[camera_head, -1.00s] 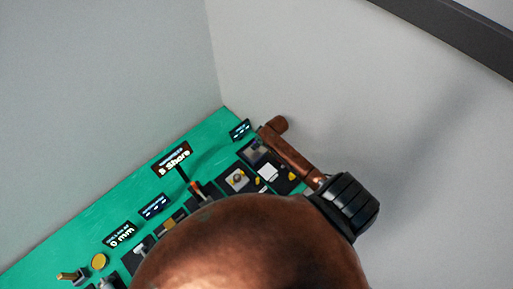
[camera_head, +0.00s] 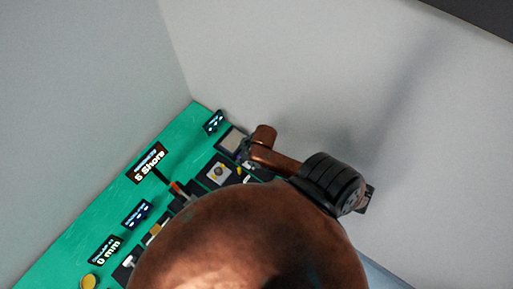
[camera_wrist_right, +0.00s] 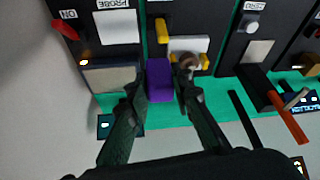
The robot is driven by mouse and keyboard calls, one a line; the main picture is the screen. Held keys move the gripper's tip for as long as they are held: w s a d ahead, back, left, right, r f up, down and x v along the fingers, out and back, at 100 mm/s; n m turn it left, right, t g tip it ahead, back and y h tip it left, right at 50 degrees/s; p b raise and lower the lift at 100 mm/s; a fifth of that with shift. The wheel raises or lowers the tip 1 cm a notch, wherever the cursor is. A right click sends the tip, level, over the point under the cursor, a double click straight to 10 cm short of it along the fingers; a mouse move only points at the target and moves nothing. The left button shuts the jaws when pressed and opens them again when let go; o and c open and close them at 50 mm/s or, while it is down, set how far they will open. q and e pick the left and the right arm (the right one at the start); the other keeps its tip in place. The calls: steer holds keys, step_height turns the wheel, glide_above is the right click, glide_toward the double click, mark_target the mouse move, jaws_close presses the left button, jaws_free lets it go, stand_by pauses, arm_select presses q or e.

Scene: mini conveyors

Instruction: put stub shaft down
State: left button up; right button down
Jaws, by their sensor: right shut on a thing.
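In the right wrist view my right gripper (camera_wrist_right: 160,88) reaches in from the bottom with two dark green fingers. The piece is over the green board near a black module with yellow parts. I cannot tell whether it touches the surface. In the head view my right gripper (camera_head: 244,154) is small and dark, over the board's far end. My left gripper is not in view.
The green board (camera_head: 178,137) carries several black modules and small display signs (camera_head: 147,162). A white plate (camera_wrist_right: 189,45), yellow parts and a red lever (camera_wrist_right: 287,118) are near the gripper. Grey walls stand close behind. My own brown arm hides much of the board.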

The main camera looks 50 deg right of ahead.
steer(key=s+a+f+b, duration=0.1)
steer(key=s+a, duration=0.1)
steer(key=s, duration=0.6)
steer(key=s+a, duration=0.3)
steer(key=s, duration=0.5)
steer(key=w+d+f+p, duration=0.1)
steer(key=w+d+f, duration=0.1)
steer(key=d+f, duration=0.1)
steer(key=w+d+f, duration=0.2)
steer(key=d+f, duration=0.1)
steer(key=d, duration=0.1)
steer(key=w+d+f+p, duration=0.1)
steer(key=w+d+f, duration=0.2)
steer(key=shift+d+p, duration=0.3)
steer(key=shift+d, duration=0.05)
steer(key=shift+w+d+f, duration=0.15)
steer(key=shift+d+f, duration=0.2)
steer(key=shift+f, duration=1.75)
